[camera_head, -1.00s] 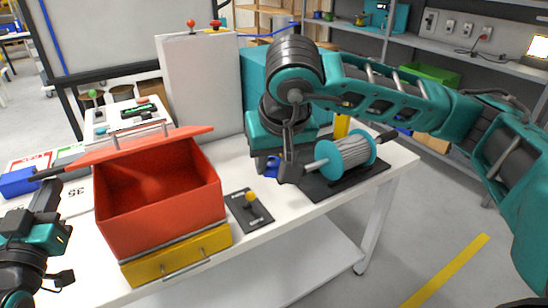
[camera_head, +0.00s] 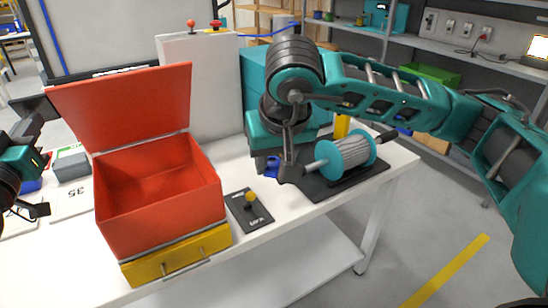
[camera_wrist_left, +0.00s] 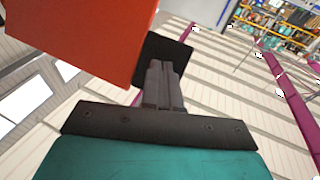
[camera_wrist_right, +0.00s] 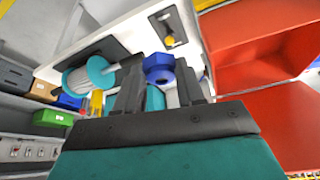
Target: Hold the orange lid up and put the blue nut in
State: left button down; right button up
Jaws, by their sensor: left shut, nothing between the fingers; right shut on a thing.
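The orange lid (camera_head: 125,105) stands raised, nearly upright, at the back of the open orange box (camera_head: 160,222); the inside of the box looks empty. My left gripper (camera_head: 42,104) is shut and empty, just left of the lid's upper left corner. In the left wrist view the shut fingers (camera_wrist_left: 163,80) are by the lid's edge (camera_wrist_left: 85,40); I cannot tell whether they touch it. My right gripper (camera_wrist_right: 160,85) is shut on the blue nut (camera_wrist_right: 158,67). In the head view the nut (camera_head: 271,166) is right of the box, above the table, partly hidden by the gripper.
A yellow drawer (camera_head: 178,256) is under the box. A small panel with a yellow-knobbed lever (camera_head: 250,198) lies between box and right gripper. A teal cable reel (camera_head: 345,155) sits on a dark base to the right. A grey panel (camera_head: 200,90) stands behind.

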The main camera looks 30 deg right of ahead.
aim_at(24, 110)
pick_arm(q)
jog(key=shift+w+r, duration=0.65)
jog(key=shift+w, duration=0.25)
jog(key=shift+w+r, duration=0.6)
jog(key=shift+w, duration=0.3)
